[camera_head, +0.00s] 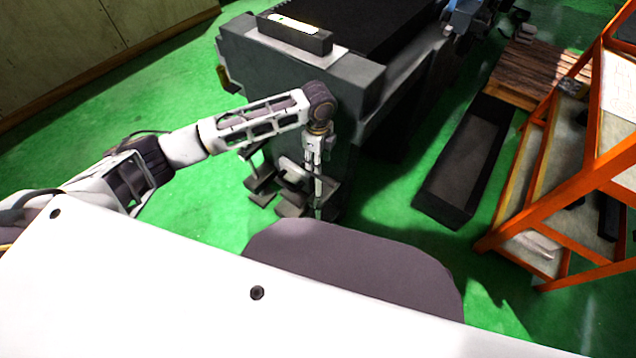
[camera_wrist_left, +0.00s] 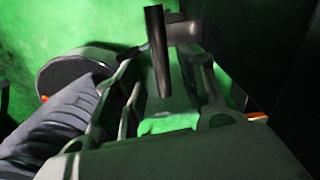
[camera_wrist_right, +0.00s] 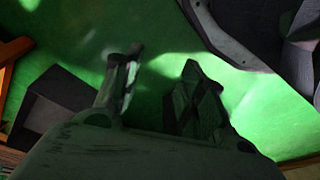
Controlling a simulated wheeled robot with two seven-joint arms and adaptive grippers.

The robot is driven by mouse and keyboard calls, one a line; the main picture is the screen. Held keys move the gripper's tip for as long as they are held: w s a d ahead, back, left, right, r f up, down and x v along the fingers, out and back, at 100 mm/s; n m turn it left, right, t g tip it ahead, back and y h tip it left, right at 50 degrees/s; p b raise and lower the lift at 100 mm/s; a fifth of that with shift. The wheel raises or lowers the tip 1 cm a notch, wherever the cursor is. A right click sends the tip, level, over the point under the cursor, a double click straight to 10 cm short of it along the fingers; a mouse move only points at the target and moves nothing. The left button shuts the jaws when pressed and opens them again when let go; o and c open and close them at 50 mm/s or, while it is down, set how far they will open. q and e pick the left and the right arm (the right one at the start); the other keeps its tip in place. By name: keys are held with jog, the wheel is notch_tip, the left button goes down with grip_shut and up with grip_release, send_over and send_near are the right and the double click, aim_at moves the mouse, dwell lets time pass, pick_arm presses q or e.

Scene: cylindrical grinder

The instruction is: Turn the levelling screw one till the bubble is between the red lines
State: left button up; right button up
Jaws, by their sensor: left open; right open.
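The spirit level (camera_head: 295,32) lies on top of the dark grey grinder (camera_head: 300,75); its bright vial (camera_head: 293,23) is visible, but the bubble and red lines are too small to read. My left gripper (camera_head: 317,200) points down beside the machine's lower end, near its feet. In the left wrist view my open left gripper (camera_wrist_left: 168,65) has a dark rod (camera_wrist_left: 157,50) with a crosswise cylinder (camera_wrist_left: 183,33) between or beyond its fingers. This may be the levelling screw; contact cannot be told. My right gripper (camera_wrist_right: 160,65) is open and empty above the green floor, outside the head view.
Flat dark foot blocks (camera_head: 262,185) stick out at the machine's base. A long black trough (camera_head: 465,160) lies on the floor to the right, beside an orange-framed shelf (camera_head: 560,190) and a wooden pallet (camera_head: 530,75). Green floor (camera_head: 130,95) is free on the left.

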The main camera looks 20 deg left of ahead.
aim_at(318, 183)
pick_arm(q)
notch_tip(318, 183, down, 13)
jog(key=b, duration=0.3)
jog(key=shift+r+b, duration=0.1)
jog(key=shift+b, duration=0.3)
jog(key=shift+f, duration=0.5)
pick_arm(e)
notch_tip(318, 183, up, 6)
jog(key=w+a+t, duration=0.1)
jog(key=shift+w+a+y, duration=0.15)
jog(key=shift+y, duration=0.15)
pick_arm(q)
grip_shut()
pick_arm(e)
jog(key=shift+f, duration=0.3)
